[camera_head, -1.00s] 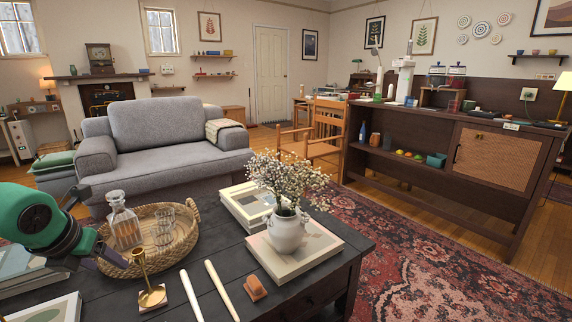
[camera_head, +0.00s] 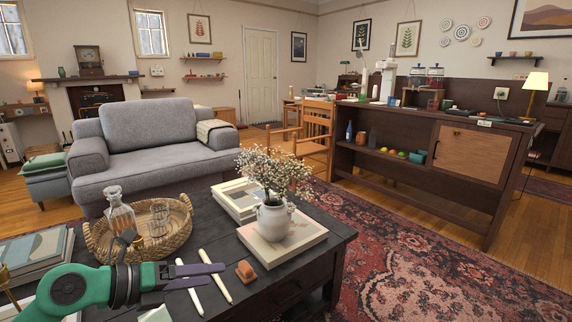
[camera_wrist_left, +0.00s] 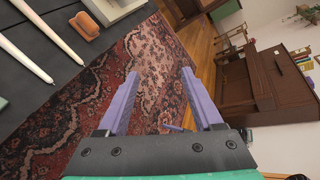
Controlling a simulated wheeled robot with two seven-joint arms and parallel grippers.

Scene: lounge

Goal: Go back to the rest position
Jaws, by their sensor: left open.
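My left gripper (camera_head: 222,273) is over the front of the dark coffee table, its purple fingers pointing right. They reach across two cream taper candles (camera_head: 215,276). In the left wrist view the gripper (camera_wrist_left: 160,72) is open with a clear gap between its fingers. No held object shows, and the patterned rug is visible through the gap. My green left forearm comes in at the lower left of the head view and covers part of the table's front. My right gripper is in neither view.
The coffee table (camera_head: 296,268) holds a wicker tray (camera_head: 184,236) with a decanter (camera_head: 119,211) and glasses, a white flower vase (camera_head: 272,221) on books, and an orange-brown block (camera_head: 245,271). The patterned rug (camera_head: 420,265) is open to the right.

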